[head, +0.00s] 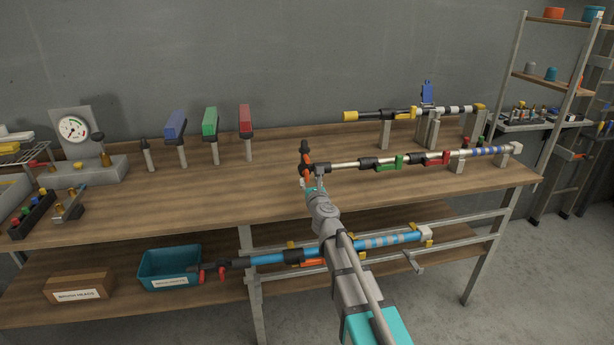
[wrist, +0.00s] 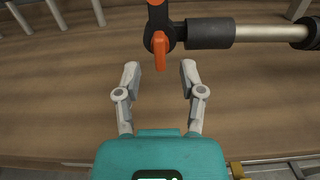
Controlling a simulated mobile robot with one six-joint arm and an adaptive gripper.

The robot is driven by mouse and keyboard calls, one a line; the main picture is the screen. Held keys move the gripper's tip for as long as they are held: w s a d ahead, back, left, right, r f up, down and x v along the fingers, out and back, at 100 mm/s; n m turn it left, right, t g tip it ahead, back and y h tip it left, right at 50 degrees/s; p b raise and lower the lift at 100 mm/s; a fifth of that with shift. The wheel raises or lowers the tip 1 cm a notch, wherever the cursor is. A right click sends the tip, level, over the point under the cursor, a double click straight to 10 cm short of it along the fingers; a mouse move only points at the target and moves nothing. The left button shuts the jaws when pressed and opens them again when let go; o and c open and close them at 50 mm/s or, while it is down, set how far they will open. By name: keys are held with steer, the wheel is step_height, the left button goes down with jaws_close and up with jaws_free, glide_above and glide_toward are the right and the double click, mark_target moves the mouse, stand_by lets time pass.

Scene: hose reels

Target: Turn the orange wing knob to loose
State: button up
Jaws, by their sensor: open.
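The orange wing knob (wrist: 159,50) sits on a black fitting (wrist: 209,33) at the end of a metal pole (wrist: 262,33), at the top of the wrist view. One orange wing points down toward me, and another orange part shows at the top edge. My gripper (wrist: 160,72) is open, its two pale fingers spread left and right of the lower wing, just short of it and apart from it. In the head view the orange knob (head: 307,182) is at the left end of the upper pole, partly hidden by my gripper (head: 319,176).
The pole, with green and red clamps (head: 437,157), rests on supports above the wooden bench (head: 235,188). Blue, green and red brushes stand behind, left. A blue pole (head: 280,257) lies below.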

mark_target(308, 176)
steer(key=shift+x, duration=2.45)
steer(key=shift+s, duration=0.1)
jaws_close()
